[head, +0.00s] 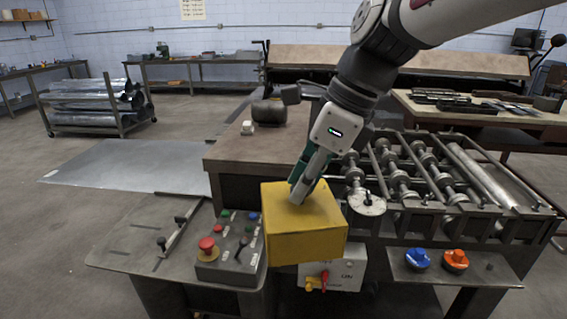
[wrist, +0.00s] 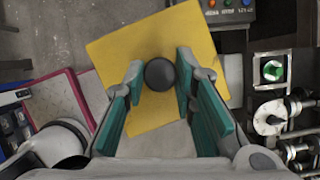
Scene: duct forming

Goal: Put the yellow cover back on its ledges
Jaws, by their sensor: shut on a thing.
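The yellow cover (head: 305,225) is a box shape with a dark round knob (wrist: 160,74) on top, seen in the wrist view. My gripper (head: 299,196) points down at the top of the cover, and its fingers are shut on the knob. In the head view the cover hangs in front of the bench, right of the control box, and hides what is behind it. In the wrist view the cover's yellow top (wrist: 118,57) lies turned beneath the fingers. I cannot make out the ledges in either view.
A control box (head: 228,247) with a red button stands left of the cover. The roller machine (head: 440,185) with exposed wheels is to the right. Blue (head: 417,259) and orange (head: 455,261) knobs sit on a front shelf. A grey box (head: 334,273) with a red handle is below.

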